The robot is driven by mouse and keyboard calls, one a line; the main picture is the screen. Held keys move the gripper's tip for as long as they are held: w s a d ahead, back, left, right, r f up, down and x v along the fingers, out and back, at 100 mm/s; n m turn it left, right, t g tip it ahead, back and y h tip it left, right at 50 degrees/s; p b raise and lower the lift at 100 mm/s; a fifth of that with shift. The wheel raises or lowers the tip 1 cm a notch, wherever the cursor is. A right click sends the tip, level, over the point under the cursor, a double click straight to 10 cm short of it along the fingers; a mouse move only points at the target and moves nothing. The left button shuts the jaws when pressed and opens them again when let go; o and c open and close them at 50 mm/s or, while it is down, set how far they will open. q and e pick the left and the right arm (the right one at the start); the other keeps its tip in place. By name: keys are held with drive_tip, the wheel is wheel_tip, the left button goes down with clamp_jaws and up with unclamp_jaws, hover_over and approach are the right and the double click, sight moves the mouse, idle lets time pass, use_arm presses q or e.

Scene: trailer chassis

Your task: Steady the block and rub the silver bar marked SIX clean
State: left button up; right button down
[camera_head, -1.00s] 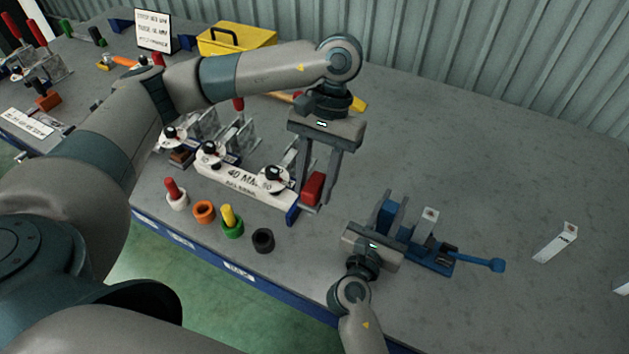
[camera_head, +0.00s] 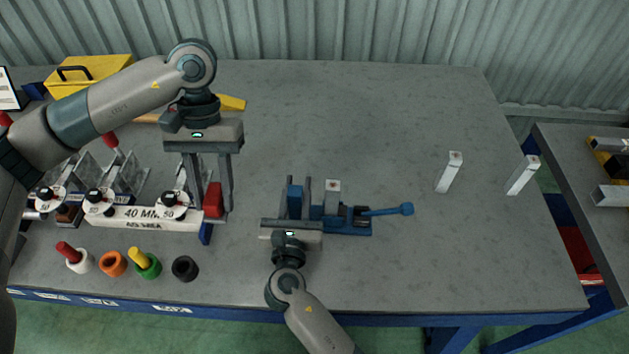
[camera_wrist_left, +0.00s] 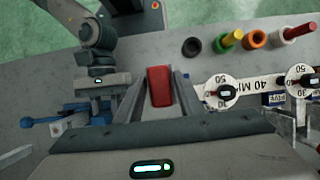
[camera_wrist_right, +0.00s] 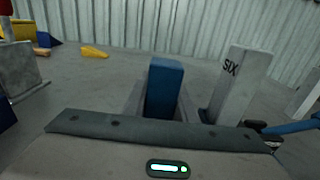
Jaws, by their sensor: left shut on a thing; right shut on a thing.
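The silver bar marked SIX (camera_wrist_right: 235,80) stands upright in the right wrist view, its label facing that camera. In the head view the bar (camera_head: 332,195) stands in a blue vise-like block (camera_head: 345,228) with a long blue handle. My right gripper (camera_head: 297,192) is shut on the blue upright end (camera_wrist_right: 165,85) of that block, just left of the bar. My left gripper (camera_head: 208,207) points down, shut on a red pad (camera_head: 213,200), left of the block and apart from the bar. The pad also shows in the left wrist view (camera_wrist_left: 159,85).
A white 40 MM gauge board (camera_head: 140,215) with round dials lies beside my left gripper. Several coloured cups, including a black one (camera_head: 185,268), stand along the front edge. Two more silver bars (camera_head: 449,172) (camera_head: 522,175) stand at right. The table behind the blue block is clear.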

use_arm(q)
drive_tip(key=shift+d, duration=0.1)
idle(0.5)
drive_tip(key=w+d+r+n+h, duration=0.1)
drive_tip(key=d+r+n, duration=0.2)
drive_tip(key=d, duration=0.4)
drive_tip(key=w+d+r+n+t+h, duration=0.1)
drive_tip(key=d+r+n, duration=0.1)
drive_tip(key=d, duration=0.5)
drive_tip(key=w+d+r+n+h, duration=0.1)
drive_tip(key=w+d+r+n, duration=0.1)
drive_tip(key=d, duration=0.6)
drive_tip(key=shift+r+n, duration=0.85)
drive_tip(key=shift+n, duration=0.15)
drive_tip(key=shift+w+f, duration=0.1)
